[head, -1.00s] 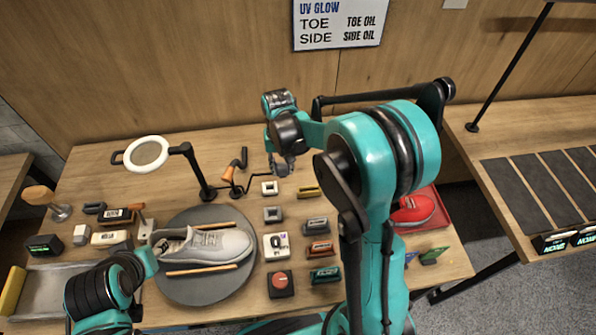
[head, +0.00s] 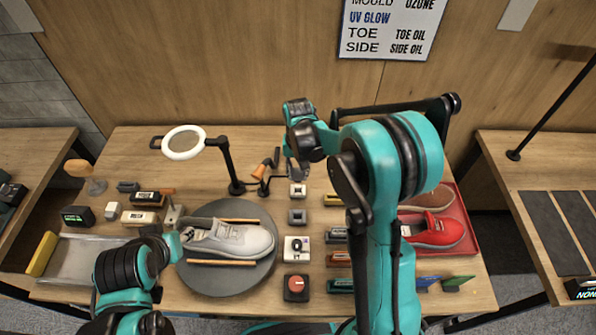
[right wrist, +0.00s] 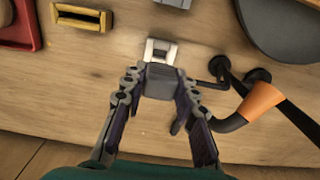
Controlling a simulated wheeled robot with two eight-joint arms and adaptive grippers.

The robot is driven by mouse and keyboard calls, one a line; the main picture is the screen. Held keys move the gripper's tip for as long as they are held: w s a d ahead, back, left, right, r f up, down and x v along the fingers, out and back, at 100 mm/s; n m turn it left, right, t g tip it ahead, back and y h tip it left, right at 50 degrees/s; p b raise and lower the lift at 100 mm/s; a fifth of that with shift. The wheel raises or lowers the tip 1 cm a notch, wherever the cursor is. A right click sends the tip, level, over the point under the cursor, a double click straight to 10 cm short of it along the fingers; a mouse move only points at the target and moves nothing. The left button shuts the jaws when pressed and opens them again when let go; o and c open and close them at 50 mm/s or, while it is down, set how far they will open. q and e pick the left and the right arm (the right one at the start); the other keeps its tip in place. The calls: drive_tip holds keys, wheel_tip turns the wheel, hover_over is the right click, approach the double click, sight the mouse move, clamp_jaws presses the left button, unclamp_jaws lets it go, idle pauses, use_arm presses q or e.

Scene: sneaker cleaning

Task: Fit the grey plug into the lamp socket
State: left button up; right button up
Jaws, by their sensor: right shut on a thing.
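My right gripper (head: 297,170) points down at the back middle of the table, just behind a small white square socket (head: 298,190). In the right wrist view its two fingers (right wrist: 160,90) are shut on the grey plug (right wrist: 161,78), a small dark block. The white socket (right wrist: 161,50) has a square opening and lies right by the plug's far edge. The plug overlaps the socket's lower part in that view, so I cannot tell whether they touch. My left arm reaches in at lower left by the shoe; its fingers do not show.
A lamp (head: 184,142) with a white ring head stands left of the gripper. A grey shoe (head: 235,239) rests on a round mat.

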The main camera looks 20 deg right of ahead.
sight(298, 180)
drive_tip(key=shift+f+b, duration=1.45)
drive_tip(key=shift+f, duration=0.65)
drive_tip(key=shift+b, duration=0.3)
drive_tip(key=shift+f+b, duration=1.05)
drive_tip(key=shift+f, duration=0.25)
drive_tip(key=o, duration=1.2)
drive_tip(key=shift+c, duration=0.2)
wheel_tip(298, 180, up, 12)
